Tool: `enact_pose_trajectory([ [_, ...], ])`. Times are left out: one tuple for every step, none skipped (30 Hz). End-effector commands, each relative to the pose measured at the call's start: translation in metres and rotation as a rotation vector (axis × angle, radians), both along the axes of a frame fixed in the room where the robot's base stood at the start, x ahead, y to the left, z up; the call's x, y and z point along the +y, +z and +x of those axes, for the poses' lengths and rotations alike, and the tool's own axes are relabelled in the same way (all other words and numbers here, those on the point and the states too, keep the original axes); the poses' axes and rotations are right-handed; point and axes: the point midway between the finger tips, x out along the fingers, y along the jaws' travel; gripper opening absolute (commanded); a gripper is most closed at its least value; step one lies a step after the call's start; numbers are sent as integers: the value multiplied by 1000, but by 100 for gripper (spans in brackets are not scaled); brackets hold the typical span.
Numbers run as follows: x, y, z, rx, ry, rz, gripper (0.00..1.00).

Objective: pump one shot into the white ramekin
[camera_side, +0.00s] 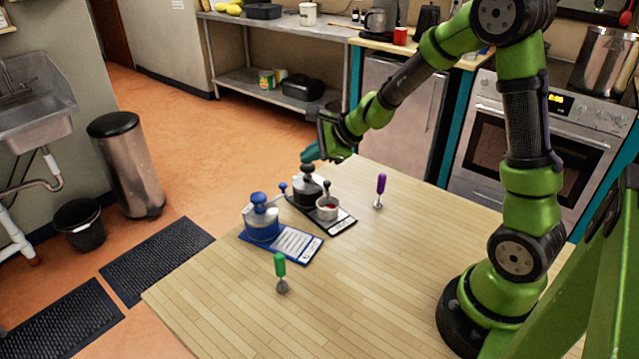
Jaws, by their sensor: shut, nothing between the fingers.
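A black-topped pump dispenser (306,188) with a metal-grey body stands on a black board (343,222) with a pale panel. The white ramekin (327,213) sits on that board just right of the dispenser, below a small dark knob-ended part. Something reddish shows inside the ramekin. A blue-topped pump dispenser (262,222) stands on a blue board (301,255) to the left. My gripper (309,153) is shut and empty, its teal fingertips just above the black pump's top. I cannot tell whether they touch it.
A purple-handled tool (380,188) stands right of the black board. A green-handled tool (280,270) stands nearer the front. The wooden table (390,290) is clear in the front and middle. A sink and bins stand off the table at left.

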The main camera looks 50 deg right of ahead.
Motion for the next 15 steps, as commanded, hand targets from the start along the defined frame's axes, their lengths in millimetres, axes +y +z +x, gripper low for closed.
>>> enact_pose_trajectory([
  [0, 4, 0, -3, 2, -2, 0],
  [0, 6, 0, -2, 0, -1, 0],
  [0, 7, 0, -3, 2, -2, 0],
  [0, 9, 0, -2, 0, -1, 0],
  [0, 10, 0, -2, 1, -1, 0],
  [0, 11, 0, -2, 1, -1, 0],
  [0, 11, 0, -2, 0, -1, 0],
  [0, 12, 0, -2, -1, 0, 0],
  [0, 12, 0, -2, -1, 0, 0],
  [0, 12, 0, -2, -1, 0, 0],
  [0, 12, 0, -2, -1, 0, 0],
  [0, 12, 0, -2, -1, 0, 0],
  [0, 12, 0, -2, -1, 0, 0],
  [0, 12, 0, -2, -1, 0, 0],
  [0, 12, 0, -2, -1, 0, 0],
])
